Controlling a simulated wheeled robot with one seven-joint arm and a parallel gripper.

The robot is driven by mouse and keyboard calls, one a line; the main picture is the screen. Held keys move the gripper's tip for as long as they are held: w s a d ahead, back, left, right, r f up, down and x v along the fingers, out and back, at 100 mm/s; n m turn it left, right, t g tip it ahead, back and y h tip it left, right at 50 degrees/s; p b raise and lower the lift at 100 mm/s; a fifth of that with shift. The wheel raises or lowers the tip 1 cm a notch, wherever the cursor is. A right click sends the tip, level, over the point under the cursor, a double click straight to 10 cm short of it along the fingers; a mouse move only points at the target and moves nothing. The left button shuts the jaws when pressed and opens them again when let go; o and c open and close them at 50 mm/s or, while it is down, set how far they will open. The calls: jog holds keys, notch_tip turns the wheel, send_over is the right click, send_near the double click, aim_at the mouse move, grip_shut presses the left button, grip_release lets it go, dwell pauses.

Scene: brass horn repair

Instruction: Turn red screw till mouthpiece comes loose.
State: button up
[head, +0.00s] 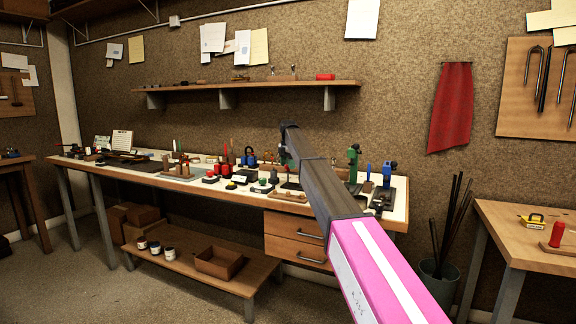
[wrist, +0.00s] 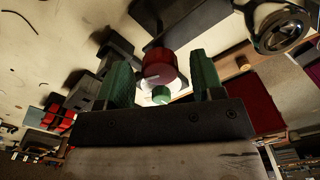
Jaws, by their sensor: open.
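In the wrist view, a dark red round knob (wrist: 158,64), which looks like the red screw, sits between the two green fingers of my gripper (wrist: 160,57). The fingers stand apart, with a visible gap on each side of the knob. A small green round piece (wrist: 161,95) shows just below it, nearer my palm. A pale shiny part shows behind them, mostly hidden. I cannot tell which part is the mouthpiece. In the head view, my arm reaches over the workbench (head: 130,170) and hides much of that spot.
In the wrist view, a round metal part (wrist: 281,28) lies at upper right and dark blocks stand at left. In the head view, the bench holds many small tools, a blue padlock-like item (head: 249,157) and a green clamp-like tool (head: 353,163). A wall shelf (head: 250,84) hangs above.

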jog(key=c, duration=0.9)
jog(key=shift+m, duration=0.3)
